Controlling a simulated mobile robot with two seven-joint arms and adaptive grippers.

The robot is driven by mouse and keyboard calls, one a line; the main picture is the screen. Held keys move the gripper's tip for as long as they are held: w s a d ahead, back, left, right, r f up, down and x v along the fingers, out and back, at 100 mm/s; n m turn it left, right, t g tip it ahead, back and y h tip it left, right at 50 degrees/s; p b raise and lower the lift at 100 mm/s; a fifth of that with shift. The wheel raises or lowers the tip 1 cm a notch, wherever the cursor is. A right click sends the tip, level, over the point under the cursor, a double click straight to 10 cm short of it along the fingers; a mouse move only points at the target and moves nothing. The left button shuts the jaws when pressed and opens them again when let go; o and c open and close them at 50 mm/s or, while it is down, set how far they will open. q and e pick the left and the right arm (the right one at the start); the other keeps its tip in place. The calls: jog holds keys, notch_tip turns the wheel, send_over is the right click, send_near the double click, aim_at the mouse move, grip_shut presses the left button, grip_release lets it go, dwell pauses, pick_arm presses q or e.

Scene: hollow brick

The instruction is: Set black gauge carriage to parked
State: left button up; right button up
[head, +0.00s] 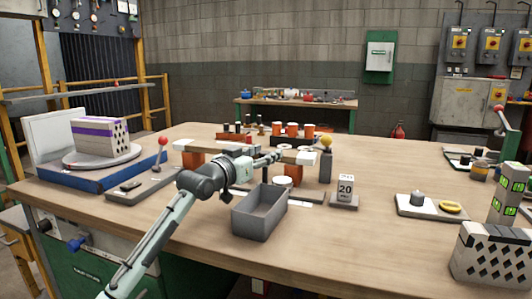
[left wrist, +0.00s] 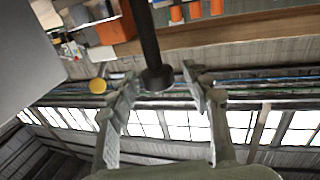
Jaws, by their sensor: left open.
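My left gripper (head: 272,158) is at a low bridge of pale blocks on orange supports, near the middle of the bench. In the left wrist view my left gripper (left wrist: 155,98) is open, with its two fingers apart. A dark rod with a rounded end (left wrist: 155,76) reaches between the fingers; I see no clear contact with either one. It may belong to the black gauge carriage, but I cannot be sure. In the head view my arm and gripper cover the middle of the bridge, so the carriage and any parked mark cannot be made out. My right gripper is not in view.
A grey bin (head: 259,212) stands just in front of my left gripper. A yellow-topped grey post (head: 326,160) and a "20" block (head: 345,191) stand to the right. A red-knobbed lever (head: 163,152) and a turntable (head: 102,159) are at left.

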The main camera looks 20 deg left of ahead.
pick_arm(q)
jog(key=shift+w+d, duration=0.15)
jog(key=shift+w, duration=0.15)
grip_shut()
dwell(0.5)
